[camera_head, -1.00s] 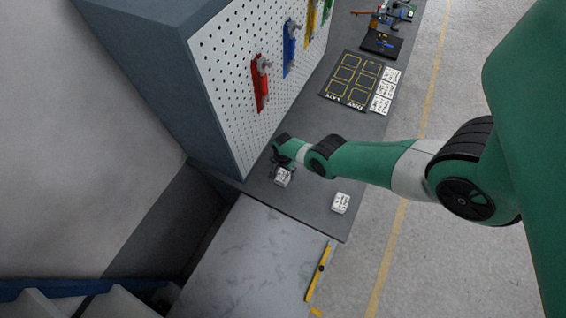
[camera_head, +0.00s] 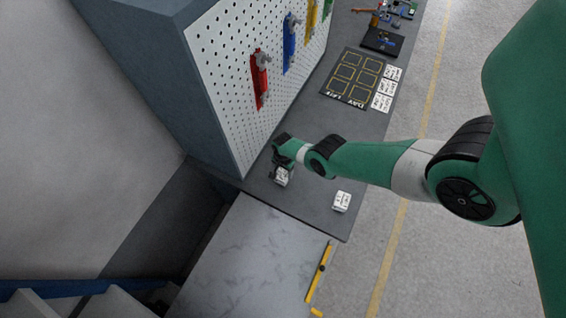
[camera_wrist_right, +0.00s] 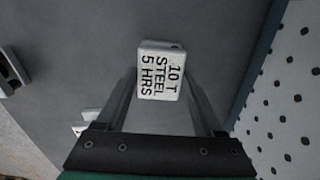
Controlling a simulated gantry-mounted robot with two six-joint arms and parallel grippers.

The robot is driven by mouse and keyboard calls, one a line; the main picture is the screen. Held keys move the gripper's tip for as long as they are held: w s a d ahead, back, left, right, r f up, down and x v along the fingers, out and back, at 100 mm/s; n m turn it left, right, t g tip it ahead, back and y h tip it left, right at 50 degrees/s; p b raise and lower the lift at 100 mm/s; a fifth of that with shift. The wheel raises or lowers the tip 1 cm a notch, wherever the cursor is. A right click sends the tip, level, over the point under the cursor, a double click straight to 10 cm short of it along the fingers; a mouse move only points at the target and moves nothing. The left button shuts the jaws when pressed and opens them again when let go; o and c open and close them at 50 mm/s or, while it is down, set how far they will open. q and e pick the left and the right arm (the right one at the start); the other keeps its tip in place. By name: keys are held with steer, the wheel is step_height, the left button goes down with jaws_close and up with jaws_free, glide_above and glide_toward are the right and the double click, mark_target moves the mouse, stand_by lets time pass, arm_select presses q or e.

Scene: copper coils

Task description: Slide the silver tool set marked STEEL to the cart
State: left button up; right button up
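The STEEL piece (camera_wrist_right: 160,72) is a small pale silver-grey block with black lettering, "10 T STEEL 5 HRS". It also shows in the head view (camera_head: 282,177), at the bench's near end beside the pegboard. My right gripper (camera_head: 277,171) is at this block. In the right wrist view its fingers (camera_wrist_right: 163,85) straddle the block, one on each side; I cannot tell whether they press on it. A pale marbled surface (camera_head: 245,260) beside the bench's near end looks like the cart top. My left gripper is not in view.
Another white lettered block (camera_head: 341,201) sits near the bench corner. A pegboard (camera_head: 225,70) with coloured tools stands along the bench's left. Farther up the bench (camera_head: 318,225) lie a dark mat (camera_head: 330,93) with yellow squares and several white labels (camera_head: 381,103). A yellow strip (camera_head: 318,272) edges the marbled surface.

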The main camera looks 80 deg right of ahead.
steer(key=c, duration=0.6)
steer(key=shift+a+r+p, duration=0.1)
steer(key=shift+a+p, duration=0.2)
steer(key=shift+a, duration=0.05)
steer(key=shift+c, duration=0.2)
steer(key=a+p, duration=0.1)
steer(key=a, duration=0.2)
steer(key=a+p, duration=0.1)
steer(key=a, duration=0.3)
steer(key=a+p, duration=0.1)
steer(key=a, duration=0.2)
steer(key=shift+w+a, duration=0.2)
steer(key=shift+w, duration=0.15)
steer(key=a, duration=0.6)
steer(key=a+p, duration=0.1)
steer(key=a, duration=0.3)
steer(key=shift+w+a, duration=0.1)
steer(key=shift+w, duration=0.25)
steer(key=shift+a, duration=0.35)
steer(key=a+b, duration=0.1)
steer(key=a, duration=0.6)
steer(key=w+a+b, duration=0.1)
steer(key=a+b, duration=0.1)
steer(key=a, duration=0.4)
steer(key=a+b, duration=0.1)
steer(key=a, duration=0.6)
steer(key=shift+w+a+b, duration=0.2)
steer(key=shift+a+b, duration=0.15)
steer(key=shift+b, duration=0.05)
steer(key=o, duration=1.4)
